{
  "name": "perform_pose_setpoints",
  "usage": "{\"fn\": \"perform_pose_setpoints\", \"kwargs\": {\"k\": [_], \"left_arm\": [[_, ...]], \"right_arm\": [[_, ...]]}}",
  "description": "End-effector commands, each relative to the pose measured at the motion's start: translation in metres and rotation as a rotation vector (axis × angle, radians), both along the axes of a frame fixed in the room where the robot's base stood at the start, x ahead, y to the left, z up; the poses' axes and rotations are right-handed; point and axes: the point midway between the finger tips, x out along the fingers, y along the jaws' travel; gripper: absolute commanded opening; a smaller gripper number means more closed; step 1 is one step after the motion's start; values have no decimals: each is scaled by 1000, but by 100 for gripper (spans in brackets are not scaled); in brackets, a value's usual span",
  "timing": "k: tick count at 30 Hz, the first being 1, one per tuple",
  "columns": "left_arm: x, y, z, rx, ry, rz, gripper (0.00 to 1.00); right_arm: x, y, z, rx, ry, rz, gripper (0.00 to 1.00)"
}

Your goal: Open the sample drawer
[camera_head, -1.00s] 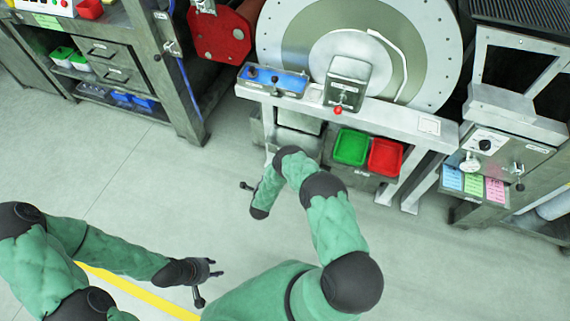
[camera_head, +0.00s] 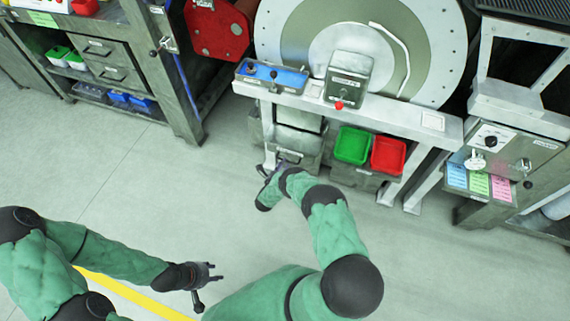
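A grey metal drawer front (camera_head: 309,163) with a handle, probably the sample drawer, sits low under the white bench of the dosing drum. It looks closed. My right gripper (camera_head: 268,168) is at the drawer's front left, close to the handle. My own wrist partly hides it, so I cannot tell whether it touches the handle or how its fingers stand. My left gripper (camera_head: 206,287) is over the floor at the lower left, away from the drawer. Its fingers are apart and nothing is between them.
A green bin (camera_head: 352,145) and a red bin (camera_head: 388,155) stand right of the drawer, under the bench (camera_head: 405,123). A grey cabinet (camera_head: 515,155) with coloured labels is at the right. A shelf unit (camera_head: 110,70) stands at the upper left. The floor between is clear.

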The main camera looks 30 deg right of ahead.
Motion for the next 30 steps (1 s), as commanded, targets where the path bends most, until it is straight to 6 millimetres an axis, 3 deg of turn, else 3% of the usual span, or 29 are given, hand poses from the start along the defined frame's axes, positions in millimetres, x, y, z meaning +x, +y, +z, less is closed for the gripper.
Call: {"fn": "perform_pose_setpoints", "kwargs": {"k": [7, 18, 21, 22, 30], "left_arm": [[0, 0, -16, 0, 0, 0, 40], [0, 0, -16, 0, 0, 0, 40], [0, 0, -16, 0, 0, 0, 40], [0, 0, -16, 0, 0, 0, 40], [0, 0, -15, 0, 0, 0, 40]], "right_arm": [[17, -20, -7, -1, 1, 0, 29], [20, -24, -6, 0, 2, 1, 29], [20, -24, -6, 0, 2, 1, 3], [20, -24, -6, 0, 2, 1, 0], [17, -22, -6, 0, 3, 1, 0]]}}
